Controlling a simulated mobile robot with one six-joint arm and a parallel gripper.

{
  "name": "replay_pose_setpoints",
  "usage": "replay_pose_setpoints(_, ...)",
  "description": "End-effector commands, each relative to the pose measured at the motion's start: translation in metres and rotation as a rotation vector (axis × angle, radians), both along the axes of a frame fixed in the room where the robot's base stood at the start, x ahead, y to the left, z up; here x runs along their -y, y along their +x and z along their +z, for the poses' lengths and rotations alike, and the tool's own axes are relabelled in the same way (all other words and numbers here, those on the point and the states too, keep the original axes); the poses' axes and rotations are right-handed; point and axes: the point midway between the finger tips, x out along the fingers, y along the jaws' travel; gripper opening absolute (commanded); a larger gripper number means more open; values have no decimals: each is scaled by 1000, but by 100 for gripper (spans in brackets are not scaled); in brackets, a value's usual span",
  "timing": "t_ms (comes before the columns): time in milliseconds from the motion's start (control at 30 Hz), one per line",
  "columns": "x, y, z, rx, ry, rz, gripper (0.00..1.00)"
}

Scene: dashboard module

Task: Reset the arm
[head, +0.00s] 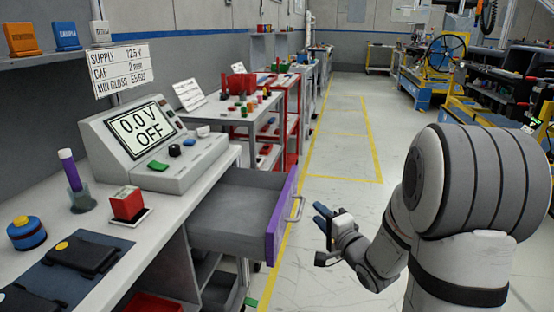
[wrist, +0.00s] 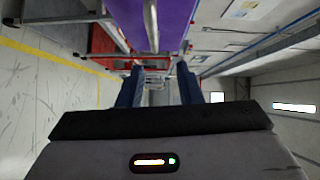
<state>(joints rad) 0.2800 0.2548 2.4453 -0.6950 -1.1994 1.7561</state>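My arm reaches in from the right in the head view. My gripper (head: 323,213) is over the aisle, just right of the open drawer's purple front (head: 281,217) and its metal handle (head: 297,208), apart from them as far as I can tell. In the wrist view my gripper (wrist: 158,82) shows two blue fingers spread apart with nothing between them. The purple front (wrist: 178,22) and the handle (wrist: 151,24) show beyond the fingers at the top of that view.
The grey drawer (head: 235,212) juts from the workbench (head: 155,220) into the aisle. The floor (head: 340,135) behind is clear.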

Motion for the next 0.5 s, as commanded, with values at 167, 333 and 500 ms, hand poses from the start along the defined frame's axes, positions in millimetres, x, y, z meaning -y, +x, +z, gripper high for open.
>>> replay_pose_setpoints(167, 13, -6, 55, -111, -378, -118, 32)
replay_pose_setpoints(333, 26, -32, 90, -275, -702, -151, 32)
replay_pose_setpoints(500, 30, -76, 124, -464, -969, -78, 32)
